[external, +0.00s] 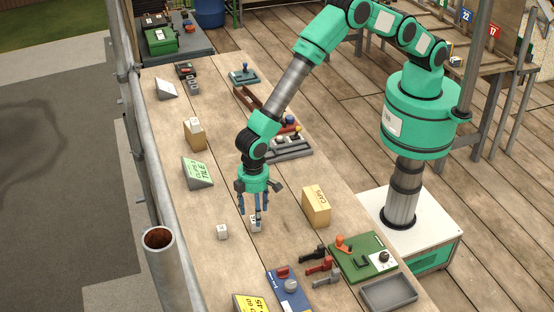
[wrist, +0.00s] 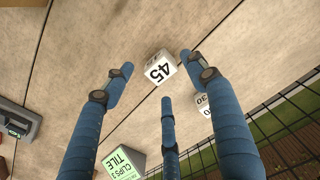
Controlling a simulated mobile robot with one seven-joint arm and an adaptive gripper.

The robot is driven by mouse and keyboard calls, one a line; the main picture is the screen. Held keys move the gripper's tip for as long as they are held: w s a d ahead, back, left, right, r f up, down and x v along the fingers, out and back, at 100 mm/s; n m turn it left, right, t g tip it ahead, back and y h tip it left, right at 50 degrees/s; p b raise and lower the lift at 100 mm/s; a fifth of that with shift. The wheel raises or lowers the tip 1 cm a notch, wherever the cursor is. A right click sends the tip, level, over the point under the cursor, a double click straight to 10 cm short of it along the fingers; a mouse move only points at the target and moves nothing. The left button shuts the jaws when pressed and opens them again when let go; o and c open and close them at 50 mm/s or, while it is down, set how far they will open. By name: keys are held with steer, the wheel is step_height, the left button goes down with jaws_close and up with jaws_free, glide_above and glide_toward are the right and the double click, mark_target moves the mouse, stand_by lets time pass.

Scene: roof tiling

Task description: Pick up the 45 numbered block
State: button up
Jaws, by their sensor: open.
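The white block numbered 45 (wrist: 159,68) lies on the wooden table in the wrist view, just beyond and between my gripper's fingertips. In the external view the block (external: 255,224) is right under my gripper (external: 253,212), partly hidden by the fingers. My gripper also shows in the wrist view (wrist: 155,85), with its three blue fingers spread open and nothing held between them. A second white block, numbered 30 (wrist: 204,103), is partly hidden behind the right finger; in the external view a white block (external: 222,232) stands left of the gripper.
A green-labelled clip sign (external: 197,172) and a cardboard box (external: 316,206) stand on either side of the gripper. A metal railing runs along the table's left edge. Bare wood surrounds the blocks.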

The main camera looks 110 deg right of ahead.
steer(key=shift+f, duration=0.15)
steer(key=shift+s+f, duration=0.15)
steer(key=shift+f, duration=2.3)
steer(key=c, duration=1.3)
